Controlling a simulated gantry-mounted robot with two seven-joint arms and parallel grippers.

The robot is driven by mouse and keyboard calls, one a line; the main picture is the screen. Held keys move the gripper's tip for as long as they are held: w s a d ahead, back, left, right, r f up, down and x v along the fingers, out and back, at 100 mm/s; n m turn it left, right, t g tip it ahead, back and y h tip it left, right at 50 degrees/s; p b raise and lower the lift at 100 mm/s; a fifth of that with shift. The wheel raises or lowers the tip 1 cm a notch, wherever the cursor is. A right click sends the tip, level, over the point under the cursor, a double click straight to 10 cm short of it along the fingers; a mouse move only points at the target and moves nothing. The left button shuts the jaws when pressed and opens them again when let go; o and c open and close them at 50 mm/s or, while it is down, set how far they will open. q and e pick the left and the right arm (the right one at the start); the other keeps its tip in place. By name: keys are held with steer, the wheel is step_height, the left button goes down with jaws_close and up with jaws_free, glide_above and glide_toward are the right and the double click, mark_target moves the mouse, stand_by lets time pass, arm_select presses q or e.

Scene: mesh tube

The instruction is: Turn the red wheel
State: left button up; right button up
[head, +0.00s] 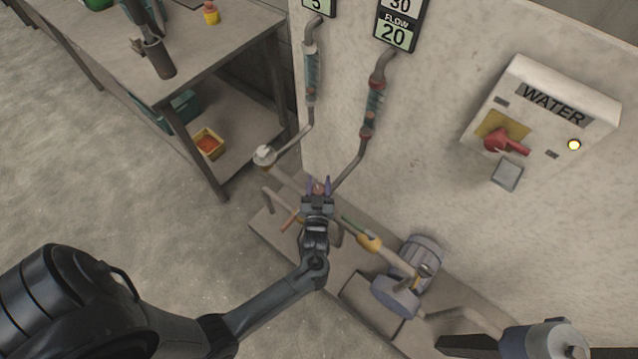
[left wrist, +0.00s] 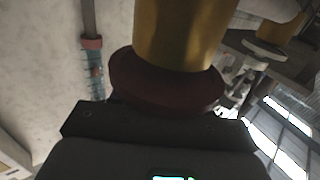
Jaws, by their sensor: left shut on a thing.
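My left gripper (head: 318,185) reaches in from the lower left to the pipework at the foot of the light wall. The gripper is shut on the wheel. In the left wrist view the dark red round wheel (left wrist: 165,92) sits right at the gripper, with a brass-coloured cylinder (left wrist: 178,35) against it. The gripper's body hides part of the wheel.
Two tubes (head: 373,108) rise to displays, one reading FLOW 20 (head: 392,35). A WATER box (head: 545,105) with a red switch (head: 505,141) hangs at right. A workbench (head: 215,55) stands at upper left.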

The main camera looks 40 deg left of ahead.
arm_select(q)
steer(key=o, duration=1)
steer(key=shift+c, duration=0.2)
steer(key=shift+m+t+h, duration=0.3)
steer(key=shift+h, duration=0.1)
